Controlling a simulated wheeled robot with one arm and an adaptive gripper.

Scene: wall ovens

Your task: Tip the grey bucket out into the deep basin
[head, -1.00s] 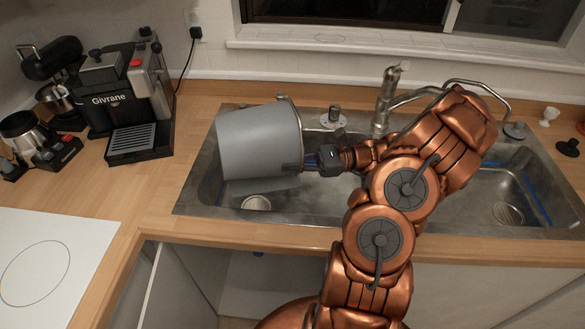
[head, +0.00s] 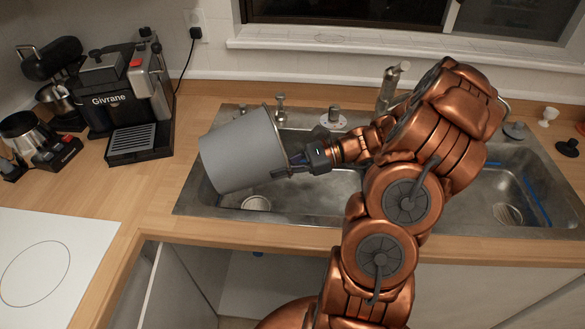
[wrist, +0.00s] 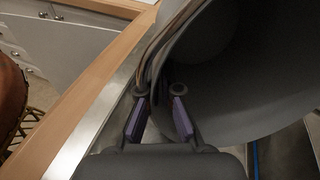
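The grey bucket (head: 238,150) lies tilted on its side over the left basin (head: 315,200) of the steel sink. Its rim end is to the right and its base to the left. Its mouth is hidden in the head view. In the wrist view its dark inside (wrist: 215,75) shows, with no contents visible. My gripper (head: 291,167) is at the rim. In the wrist view its two fingers (wrist: 158,118) stand either side of the rim and grip it. The right basin (head: 510,190) is partly behind my arm. I cannot tell which basin is deeper.
A faucet (head: 393,85) rises behind the sink, partly behind my arm. A coffee machine (head: 128,95) stands on the counter to the left. A white hob (head: 50,265) is at front left. Small items (head: 548,116) stand at far right.

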